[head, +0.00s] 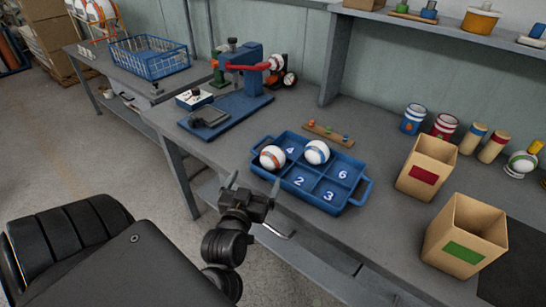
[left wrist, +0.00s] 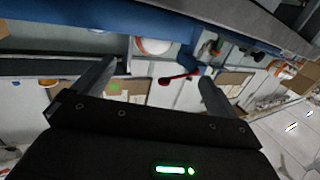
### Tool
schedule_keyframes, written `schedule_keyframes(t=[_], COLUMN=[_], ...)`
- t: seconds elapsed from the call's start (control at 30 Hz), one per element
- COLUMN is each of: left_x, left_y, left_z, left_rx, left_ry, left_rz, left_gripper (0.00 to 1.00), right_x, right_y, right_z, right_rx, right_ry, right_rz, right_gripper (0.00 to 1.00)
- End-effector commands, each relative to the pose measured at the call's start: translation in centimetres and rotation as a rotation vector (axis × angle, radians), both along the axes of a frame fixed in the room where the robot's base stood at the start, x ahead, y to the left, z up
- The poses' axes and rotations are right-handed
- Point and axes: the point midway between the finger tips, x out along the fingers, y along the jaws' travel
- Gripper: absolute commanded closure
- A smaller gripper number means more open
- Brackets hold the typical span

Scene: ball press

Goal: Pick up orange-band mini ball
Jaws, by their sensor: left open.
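The orange-band mini ball (head: 272,157) is white with an orange band and sits in the back-left compartment of the blue numbered tray (head: 357,201). A white ball with a blue band (head: 317,152) sits to its right in the same tray. My left gripper (head: 252,184) is open and empty, in front of the bench edge and short of the tray, apart from the ball. In the left wrist view its two fingers (left wrist: 157,74) are spread. A white and orange round thing (left wrist: 153,46) shows beyond them; I cannot tell if it is the same ball. My right gripper is not in view.
A blue press (head: 240,75) stands behind and left of the tray. A small rack (head: 328,133) lies behind the tray. Two cardboard boxes, red-labelled (head: 427,167) and green-labelled (head: 464,235), stand to the right. Several cans line the back.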

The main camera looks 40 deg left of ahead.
Motion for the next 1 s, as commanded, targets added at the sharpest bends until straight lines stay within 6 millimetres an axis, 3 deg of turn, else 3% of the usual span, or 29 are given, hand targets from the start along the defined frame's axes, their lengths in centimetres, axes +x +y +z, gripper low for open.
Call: schedule_keyframes(t=[0.03, 0.3, 0.63, 1.0], left_x=[0.5, 4.3, 5.6, 9.8], left_y=[0.1, 1.6, 2.3, 3.8], left_z=[-1.0, -1.3, -1.5, -2.3], left_rx=[0.002, 0.002, 0.001, 0.001], left_ry=[-0.002, -0.002, -0.001, 0.0], left_rz=[-0.002, -0.003, -0.001, -0.002], left_gripper=[0.02, 0.02, 0.02, 0.02], right_x=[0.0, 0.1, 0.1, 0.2], right_y=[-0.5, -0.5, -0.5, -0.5], right_z=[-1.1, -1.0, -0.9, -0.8], right_rx=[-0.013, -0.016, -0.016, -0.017], right_ry=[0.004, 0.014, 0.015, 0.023], right_rz=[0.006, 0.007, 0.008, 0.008], right_gripper=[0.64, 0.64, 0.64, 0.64])
